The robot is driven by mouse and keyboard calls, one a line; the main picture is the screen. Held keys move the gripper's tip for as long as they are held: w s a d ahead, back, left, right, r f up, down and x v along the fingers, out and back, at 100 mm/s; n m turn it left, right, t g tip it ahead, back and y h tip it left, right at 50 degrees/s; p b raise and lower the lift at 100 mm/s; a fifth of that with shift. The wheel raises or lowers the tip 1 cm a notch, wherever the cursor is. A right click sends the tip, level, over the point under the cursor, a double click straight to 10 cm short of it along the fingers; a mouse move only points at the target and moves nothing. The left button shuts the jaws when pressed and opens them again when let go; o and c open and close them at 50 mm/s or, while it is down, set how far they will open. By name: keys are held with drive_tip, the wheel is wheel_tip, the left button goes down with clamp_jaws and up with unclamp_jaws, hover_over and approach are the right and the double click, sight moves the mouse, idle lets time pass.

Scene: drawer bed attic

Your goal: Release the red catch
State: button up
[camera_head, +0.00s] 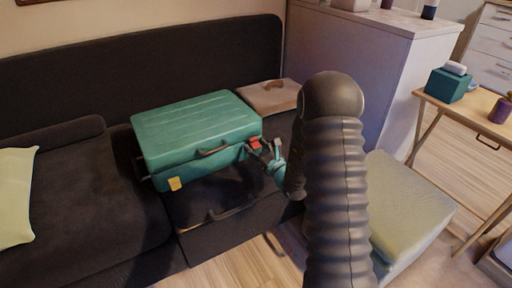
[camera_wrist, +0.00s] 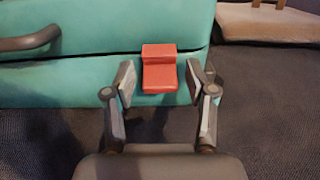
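The red catch (camera_wrist: 160,72) is on the front of a teal suitcase (camera_wrist: 90,78), near its right end in the wrist view. In the head view the red catch (camera_head: 255,143) shows small at the right side of the suitcase (camera_head: 195,125), which lies closed on the dark sofa. My gripper (camera_wrist: 158,84) is open, with one finger on each side of the catch. A gap shows between the catch and each finger; whether the fingertips touch the case is unclear. In the head view my gripper (camera_head: 268,152) is beside the catch, partly hidden by my arm.
A yellow tag or latch (camera_head: 175,184) is on the suitcase's front left corner. A dark handle (camera_wrist: 32,40) is left of the catch. A beige case (camera_head: 268,96) lies behind right. A pale ottoman (camera_head: 405,205) and white cabinet (camera_head: 365,60) stand right.

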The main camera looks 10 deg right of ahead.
clamp_jaws()
drive_tip(key=f+b, duration=0.1)
drive_tip(key=b, duration=0.2)
drive_tip(key=shift+s+t+b, duration=0.1)
drive_tip(key=shift+t+b, duration=0.2)
drive_tip(key=shift+t, duration=0.1)
drive_tip(key=t+b, duration=0.1)
drive_tip(key=b, duration=0.2)
drive_tip(key=shift+s+d+f+y+b, duration=0.1)
drive_tip(key=shift+f+y+b, duration=0.1)
drive_tip(key=shift+y+b, duration=0.2)
drive_tip(key=shift+r+t+b, duration=0.1)
drive_tip(key=shift+t+b, duration=0.3)
drive_tip(key=shift+b, duration=0.3)
drive_tip(key=shift+s+r, duration=0.1)
drive_tip(key=shift+o, duration=1.2)
unclamp_jaws()
